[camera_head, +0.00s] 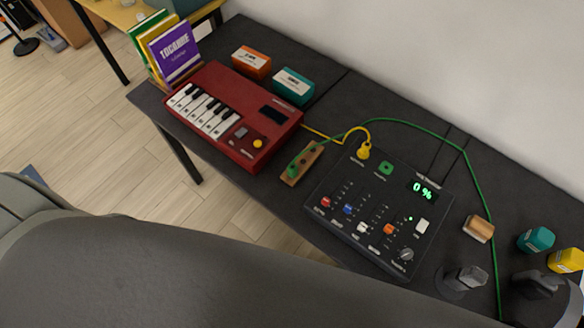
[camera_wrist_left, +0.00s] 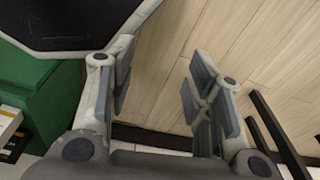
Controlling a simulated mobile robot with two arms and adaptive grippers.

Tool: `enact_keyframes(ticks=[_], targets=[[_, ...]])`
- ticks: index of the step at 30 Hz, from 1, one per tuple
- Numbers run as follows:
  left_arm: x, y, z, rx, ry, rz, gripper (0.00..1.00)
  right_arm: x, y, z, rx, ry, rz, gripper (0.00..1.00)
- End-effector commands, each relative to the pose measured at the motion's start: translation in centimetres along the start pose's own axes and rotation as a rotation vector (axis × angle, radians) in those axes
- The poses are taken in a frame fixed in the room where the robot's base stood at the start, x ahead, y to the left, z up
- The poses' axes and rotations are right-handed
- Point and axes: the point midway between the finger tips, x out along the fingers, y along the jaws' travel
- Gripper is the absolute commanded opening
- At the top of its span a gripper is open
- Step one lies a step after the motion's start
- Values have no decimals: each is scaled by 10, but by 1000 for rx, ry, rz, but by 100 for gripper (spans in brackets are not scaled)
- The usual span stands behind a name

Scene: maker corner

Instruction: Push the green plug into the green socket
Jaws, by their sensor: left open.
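The green plug (camera_head: 294,168) lies at the small wooden rest (camera_head: 301,163), between the red keyboard and the black panel. Its green cable (camera_head: 420,126) arches over the panel and runs down its right side. The green socket (camera_head: 386,168) is on the top part of the black panel (camera_head: 340,190), and nothing is in it. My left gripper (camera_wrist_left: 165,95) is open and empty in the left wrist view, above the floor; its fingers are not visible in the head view.
A yellow plug (camera_head: 363,152) sits in the panel beside the green socket. The red keyboard (camera_head: 235,110) is left of the rest. A wooden block (camera_head: 478,229) and teal and yellow objects (camera_head: 536,239) stand at right. A green box (camera_wrist_left: 40,100) shows in the wrist view.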

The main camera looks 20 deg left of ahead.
Motion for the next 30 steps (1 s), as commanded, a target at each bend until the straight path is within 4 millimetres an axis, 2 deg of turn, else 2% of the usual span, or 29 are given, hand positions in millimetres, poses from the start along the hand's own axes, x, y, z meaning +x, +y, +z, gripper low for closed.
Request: enact_keyframes(ticks=[1, 3, 8, 12, 18, 26, 30], targets=[[-10, -1, -23, -2, 21, -1, 47, 0, 0, -3, -1, 5, 0, 45], [-26, -2, -50, -6, 35, -2, 47, -1, -1, -6, -1, 10, -2, 45], [-76, -5, -106, -13, 68, -6, 47, -1, -5, -8, -1, 12, -6, 45], [-132, -8, -146, -20, 97, -10, 47, -2, -9, -8, 1, 13, -11, 45], [-215, -12, -180, -27, 133, -14, 47, -2, -12, -8, 1, 12, -14, 45], [-297, -9, -201, -28, 171, -4, 47, -2, -10, -7, 0, 9, -12, 45], [-341, 2, -219, -13, 204, 31, 47, -3, -7, -6, -1, 8, -9, 45]])
